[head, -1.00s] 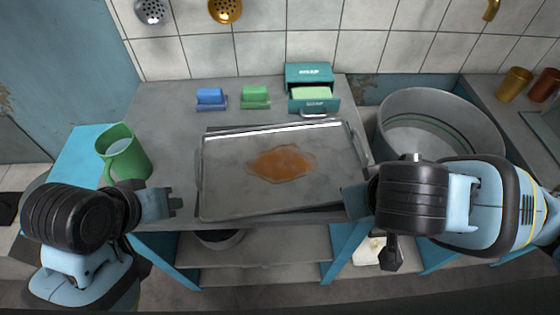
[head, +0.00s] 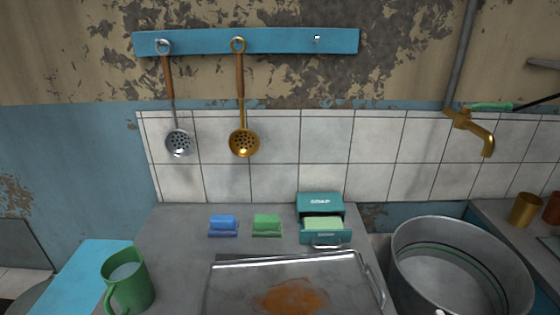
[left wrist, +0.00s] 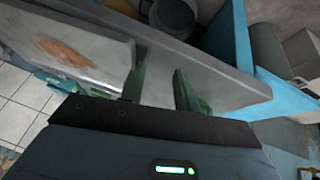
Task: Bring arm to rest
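My left gripper (left wrist: 158,90) shows in the left wrist view with its two fingers apart and nothing between them. It is near the edge of the grey counter (left wrist: 215,85). Neither gripper shows in the head view, so my right gripper is out of sight. A metal tray (head: 345,268) lies on the counter, with a reddish-brown puddle (head: 290,297) on it, cut off by the bottom of the view. The tray also shows in the left wrist view (left wrist: 100,60).
A green milk mug (head: 130,285) stands left of the tray. Blue (head: 223,224) and green (head: 266,224) sponges and an open soap box (head: 321,205) sit behind it. A large metal tub (head: 455,270) is at right. Two skimmers (head: 179,143) (head: 244,143) hang on the wall.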

